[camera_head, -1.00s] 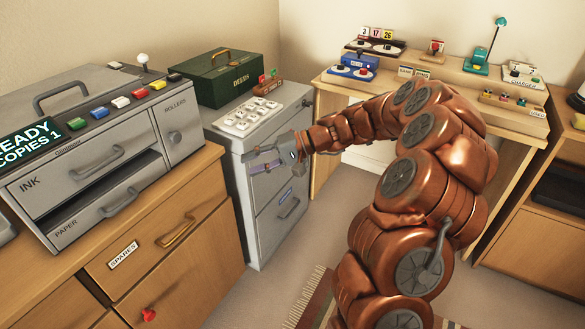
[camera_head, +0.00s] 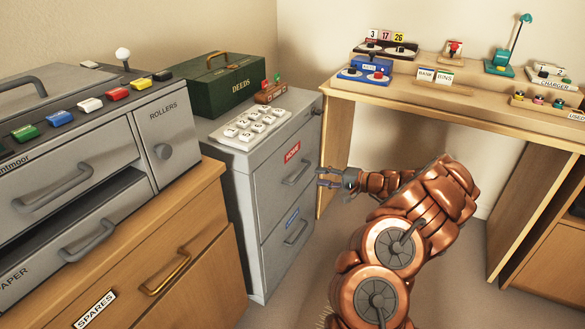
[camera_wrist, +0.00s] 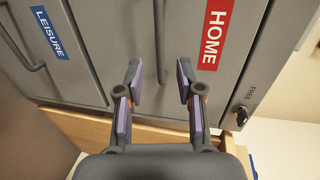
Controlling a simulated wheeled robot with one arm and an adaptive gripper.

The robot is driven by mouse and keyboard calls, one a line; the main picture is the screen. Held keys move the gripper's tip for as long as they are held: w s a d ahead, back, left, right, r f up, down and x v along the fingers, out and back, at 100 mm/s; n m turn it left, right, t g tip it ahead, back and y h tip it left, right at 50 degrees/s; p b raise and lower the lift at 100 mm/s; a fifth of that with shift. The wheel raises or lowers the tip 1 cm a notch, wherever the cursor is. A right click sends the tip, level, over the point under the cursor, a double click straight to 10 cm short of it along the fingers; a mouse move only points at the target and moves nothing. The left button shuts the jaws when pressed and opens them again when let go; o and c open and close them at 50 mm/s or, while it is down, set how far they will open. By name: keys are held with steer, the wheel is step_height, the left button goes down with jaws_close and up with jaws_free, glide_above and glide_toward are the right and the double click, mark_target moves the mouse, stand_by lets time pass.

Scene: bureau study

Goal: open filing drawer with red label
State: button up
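The grey filing cabinet (camera_head: 232,180) stands between the copier and the desk. Its upper drawer bears a red label reading HOME (camera_head: 292,153), with a grey bar handle (camera_head: 296,172) below it; the drawer is closed. The red label also shows in the wrist view (camera_wrist: 214,33), as does the drawer's handle (camera_wrist: 160,40). The lower drawer has a blue label (camera_head: 292,217), read as LEISURE in the wrist view (camera_wrist: 48,32), and is closed. My gripper (camera_head: 322,177) is open just in front of the upper handle. In the wrist view my gripper (camera_wrist: 158,84) has its fingers apart around the handle's line, with nothing gripped.
A keypad (camera_head: 254,126), a green DEEDS box (camera_head: 225,84) and a small wooden stand (camera_head: 270,95) sit on the cabinet. The copier (camera_head: 70,170) on a wooden cupboard stands left. The desk (camera_head: 440,95) stands right. A round lock marked FREE (camera_wrist: 241,115) is beside the upper drawer.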

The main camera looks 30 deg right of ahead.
mark_target(302, 172)
steer(key=shift+d+b+x, duration=0.2)
steer(key=shift+b+x, duration=0.75)
steer(key=shift+x, duration=3.25)
steer(key=shift+c, duration=0.3)
jaws_close()
